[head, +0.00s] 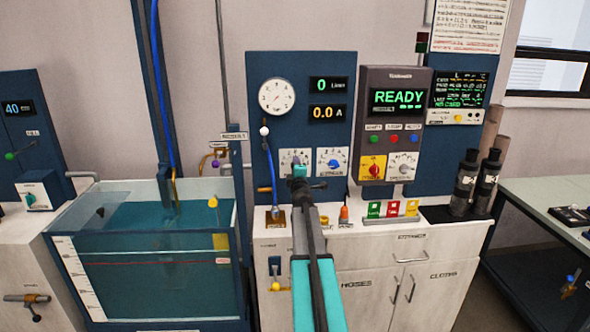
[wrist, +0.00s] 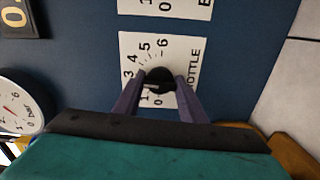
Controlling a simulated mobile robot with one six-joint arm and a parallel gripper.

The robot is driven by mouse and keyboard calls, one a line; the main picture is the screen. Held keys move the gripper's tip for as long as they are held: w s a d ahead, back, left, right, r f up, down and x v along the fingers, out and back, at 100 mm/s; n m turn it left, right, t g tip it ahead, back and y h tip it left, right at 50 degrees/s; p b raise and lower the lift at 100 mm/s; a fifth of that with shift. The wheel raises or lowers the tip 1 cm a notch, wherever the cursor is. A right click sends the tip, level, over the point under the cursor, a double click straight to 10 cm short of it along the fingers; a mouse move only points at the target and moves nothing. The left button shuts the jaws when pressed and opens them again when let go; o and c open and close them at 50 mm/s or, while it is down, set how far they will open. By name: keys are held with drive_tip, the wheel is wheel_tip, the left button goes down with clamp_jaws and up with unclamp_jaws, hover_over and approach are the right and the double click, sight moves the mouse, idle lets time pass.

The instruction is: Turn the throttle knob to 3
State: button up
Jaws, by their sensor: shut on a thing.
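The throttle plate (wrist: 140,60) is white with black numbers from 0 to 6 and part of the word THROTTLE. It lies sideways in the wrist view. Its dark knob (wrist: 160,77) sits between my gripper's two fingers (wrist: 161,84), which are shut on it. The pointer's reading cannot be told clearly. In the head view the throttle plate (head: 285,156) is the left of two dials on the blue panel, and my gripper (head: 300,168) is in front of it, hiding the knob.
A second dial with a blue knob (head: 333,162) is close to the right. A round gauge (head: 277,97) and displays reading 0 (head: 328,86) and 0.0 A (head: 327,113) are above. A control box (head: 398,96) reads READY. A water tank (head: 150,265) stands left.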

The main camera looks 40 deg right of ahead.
drive_tip(key=shift+n, duration=0.5)
drive_tip(key=o, duration=1.1)
drive_tip(key=shift+c, duration=0.2)
drive_tip(key=v, duration=1.3)
drive_tip(key=shift+s+a, duration=0.25)
idle(0.3)
